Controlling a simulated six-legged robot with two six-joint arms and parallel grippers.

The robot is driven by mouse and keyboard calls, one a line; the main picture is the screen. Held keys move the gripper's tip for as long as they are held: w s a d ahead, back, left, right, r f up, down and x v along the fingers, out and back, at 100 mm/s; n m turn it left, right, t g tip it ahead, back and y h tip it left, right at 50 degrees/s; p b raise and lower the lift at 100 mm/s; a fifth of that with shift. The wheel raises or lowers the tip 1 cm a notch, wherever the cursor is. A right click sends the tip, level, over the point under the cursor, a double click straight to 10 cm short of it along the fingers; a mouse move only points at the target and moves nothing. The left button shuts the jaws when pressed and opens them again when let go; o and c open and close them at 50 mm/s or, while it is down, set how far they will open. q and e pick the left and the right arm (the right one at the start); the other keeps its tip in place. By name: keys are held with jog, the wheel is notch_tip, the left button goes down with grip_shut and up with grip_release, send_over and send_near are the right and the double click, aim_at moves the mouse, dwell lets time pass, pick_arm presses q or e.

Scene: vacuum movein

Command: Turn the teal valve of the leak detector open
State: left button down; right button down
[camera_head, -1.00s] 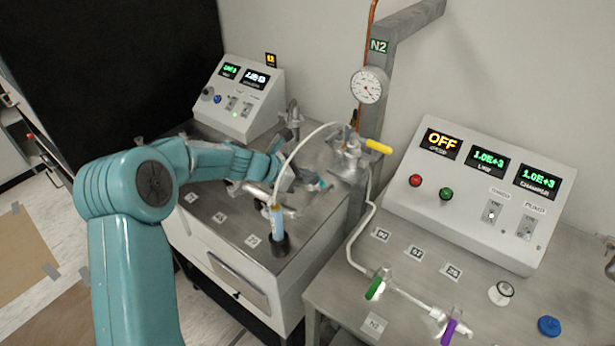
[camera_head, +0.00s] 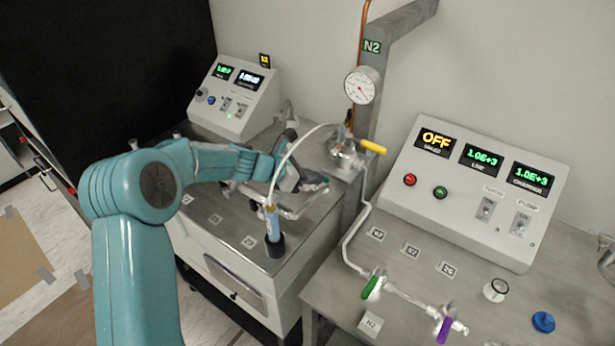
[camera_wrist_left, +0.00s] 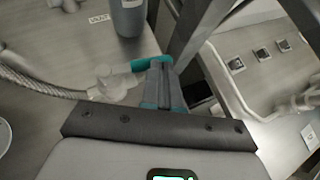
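The teal valve handle (camera_wrist_left: 150,65) lies at the fingertips of my left gripper (camera_wrist_left: 163,75) in the left wrist view. It points out sideways from a pale metal valve body (camera_wrist_left: 108,82). The two fingers look closed together, with their tips against or just beside the handle; firm contact cannot be told. In the head view my left gripper (camera_head: 290,178) reaches over the leak detector bench, and a bit of teal handle (camera_head: 316,186) shows just right of it. My arm and gripper hide part of the valve there. My right gripper is not in view.
A blue-and-white cylinder (camera_head: 272,222) with a white hose stands in front of the gripper. A yellow-handled valve (camera_head: 372,147) and the N2 post (camera_head: 375,85) are to its right. The right bench holds a control box (camera_head: 475,195) and green (camera_head: 371,287) and purple (camera_head: 445,330) handles.

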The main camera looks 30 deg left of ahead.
pick_arm(q)
jog(key=shift+w+d, duration=0.35)
jog(key=shift+d, duration=0.05)
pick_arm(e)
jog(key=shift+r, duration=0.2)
pick_arm(q)
jog(key=shift+a, duration=0.15)
